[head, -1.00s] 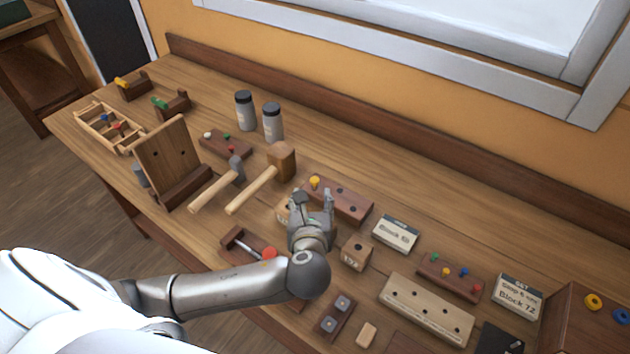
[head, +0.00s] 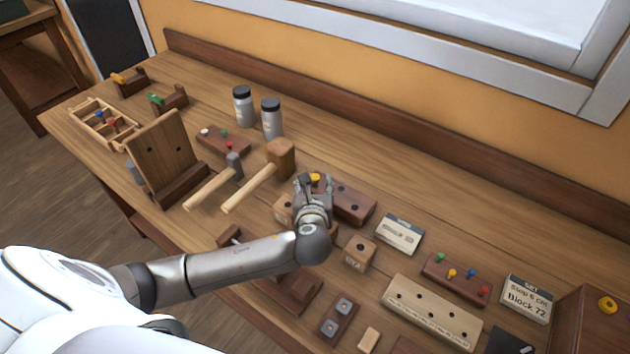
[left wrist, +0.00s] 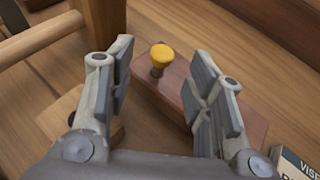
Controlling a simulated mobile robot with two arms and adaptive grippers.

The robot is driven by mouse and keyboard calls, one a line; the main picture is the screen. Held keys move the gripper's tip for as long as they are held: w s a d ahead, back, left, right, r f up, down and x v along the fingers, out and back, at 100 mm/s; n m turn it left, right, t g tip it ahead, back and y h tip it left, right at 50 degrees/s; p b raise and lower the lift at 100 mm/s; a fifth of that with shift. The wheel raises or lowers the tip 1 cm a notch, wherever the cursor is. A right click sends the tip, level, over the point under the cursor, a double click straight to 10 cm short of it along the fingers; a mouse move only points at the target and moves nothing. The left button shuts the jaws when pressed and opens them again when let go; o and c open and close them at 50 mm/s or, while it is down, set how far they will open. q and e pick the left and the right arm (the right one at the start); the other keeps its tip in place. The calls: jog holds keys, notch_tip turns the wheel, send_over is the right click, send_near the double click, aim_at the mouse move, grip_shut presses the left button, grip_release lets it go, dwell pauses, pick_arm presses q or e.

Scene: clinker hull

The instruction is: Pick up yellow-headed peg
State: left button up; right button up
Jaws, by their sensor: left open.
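The yellow-headed peg (left wrist: 161,57) stands upright in the left end of a dark red-brown block (left wrist: 245,120). In the left wrist view it shows between and beyond the two fingers of my left gripper (left wrist: 162,85). The gripper is open and I see no contact with the peg. My right gripper is in neither view.
A wooden mallet (head: 281,158) and a hammer (head: 234,167) lie to the left. Two grey bottles (head: 243,106) stand behind. A label card (head: 400,234), a small wooden cube (head: 359,253) and a rack of coloured pegs (head: 455,280) are to the right. The bench toward the back wall is clear.

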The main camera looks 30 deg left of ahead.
aim_at(315, 181)
pick_arm(q)
jog(key=shift+x, duration=1.8)
jog(key=shift+d, duration=0.1)
jog(key=shift+c, duration=0.5)
jog(key=c, duration=0.7)
